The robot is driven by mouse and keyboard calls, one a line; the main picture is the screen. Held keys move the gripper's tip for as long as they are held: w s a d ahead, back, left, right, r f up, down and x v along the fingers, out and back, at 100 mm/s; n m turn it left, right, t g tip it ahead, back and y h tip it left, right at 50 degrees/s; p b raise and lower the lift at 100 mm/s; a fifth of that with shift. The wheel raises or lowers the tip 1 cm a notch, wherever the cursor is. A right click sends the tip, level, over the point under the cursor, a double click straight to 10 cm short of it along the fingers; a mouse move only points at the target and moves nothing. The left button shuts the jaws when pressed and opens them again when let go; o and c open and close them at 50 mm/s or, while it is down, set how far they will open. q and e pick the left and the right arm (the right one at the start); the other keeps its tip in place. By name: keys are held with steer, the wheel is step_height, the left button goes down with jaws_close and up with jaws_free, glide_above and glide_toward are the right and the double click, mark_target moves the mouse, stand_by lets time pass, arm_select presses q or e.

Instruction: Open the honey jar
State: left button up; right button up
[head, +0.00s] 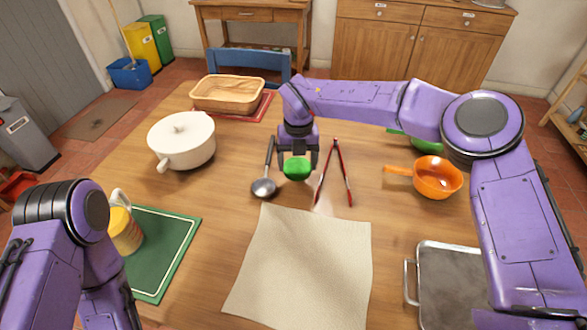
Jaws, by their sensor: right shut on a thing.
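My right gripper (297,160) points down over the middle of the table, its fingers on either side of a rounded green object (297,170). It is shut on this object, and I cannot tell whether it is a lid or something else. A yellow container with a pale upper part (125,232) stands at the left on a green mat, partly hidden by my left arm. I cannot tell whether it is the honey jar, and no other jar is clearly visible. My left gripper is out of view.
A ladle (264,187) and red tongs (345,172) lie beside my right gripper. A cream cloth (300,265) lies in front. A white pot (182,142), wooden tray (228,93), orange pan (435,180) and metal tray (452,270) stand around. The green mat (165,250) is left.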

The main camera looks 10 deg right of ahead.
mark_target(293, 165)
steer(key=shift+w+a+f, duration=0.1)
steer(key=shift+a+f, duration=0.1)
steer(key=shift+f, duration=0.1)
steer(key=f, duration=0.3)
steer(key=shift+w+a+f, duration=0.15)
steer(key=shift+a+f, duration=0.15)
steer(key=shift+a, duration=0.05)
steer(key=shift+f, duration=0.25)
steer(key=o, duration=1.1)
